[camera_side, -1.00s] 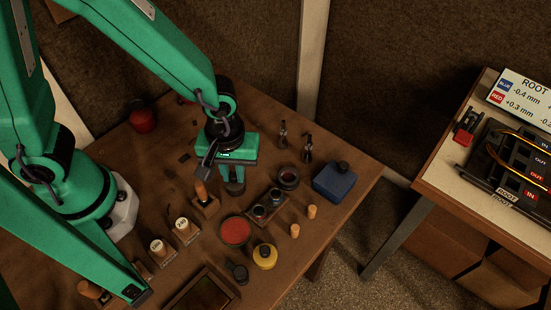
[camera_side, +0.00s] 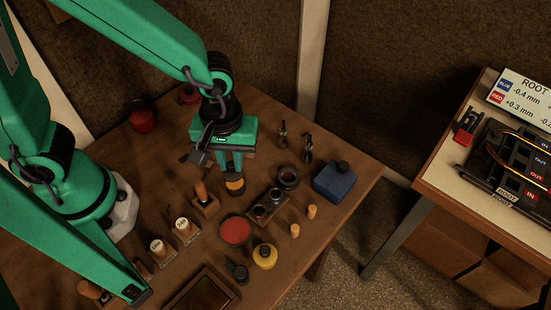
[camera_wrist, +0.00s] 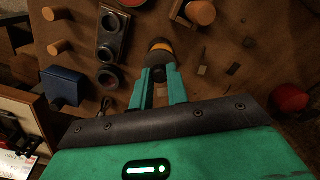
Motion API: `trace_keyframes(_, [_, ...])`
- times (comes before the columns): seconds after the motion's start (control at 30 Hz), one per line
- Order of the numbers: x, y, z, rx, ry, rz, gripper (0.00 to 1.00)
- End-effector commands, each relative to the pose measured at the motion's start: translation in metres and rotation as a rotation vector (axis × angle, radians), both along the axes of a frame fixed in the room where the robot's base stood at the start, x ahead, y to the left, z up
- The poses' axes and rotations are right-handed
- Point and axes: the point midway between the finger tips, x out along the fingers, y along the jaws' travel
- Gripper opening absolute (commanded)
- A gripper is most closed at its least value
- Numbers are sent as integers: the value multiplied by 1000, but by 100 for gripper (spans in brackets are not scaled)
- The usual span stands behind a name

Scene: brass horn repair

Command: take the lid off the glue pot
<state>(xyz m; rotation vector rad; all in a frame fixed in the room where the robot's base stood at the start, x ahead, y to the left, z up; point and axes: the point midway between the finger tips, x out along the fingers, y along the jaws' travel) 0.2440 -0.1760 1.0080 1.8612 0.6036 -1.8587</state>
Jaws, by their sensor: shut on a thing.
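The glue pot (camera_side: 236,187) stands on the bench below my gripper (camera_side: 233,170), with an orange band showing under a dark top. In the wrist view the pot's orange band (camera_wrist: 160,47) shows just beyond my fingertips. My gripper (camera_wrist: 160,72) points down and is shut on the dark lid (camera_side: 234,177), which also shows between and beyond the fingers in the wrist view (camera_wrist: 160,59). The lid sits directly over the pot in the side view. I cannot tell whether a gap separates them.
A wooden block with an upright handle (camera_side: 201,190) is close at the left. Two dark small tools (camera_side: 307,148) stand behind.

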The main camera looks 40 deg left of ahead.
Motion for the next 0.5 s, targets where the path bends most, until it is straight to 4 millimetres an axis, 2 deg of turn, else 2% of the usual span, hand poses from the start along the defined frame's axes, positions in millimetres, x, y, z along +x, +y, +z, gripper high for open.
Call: trace_keyframes(0.5, [-73,-32,46,-1,1,-8,0])
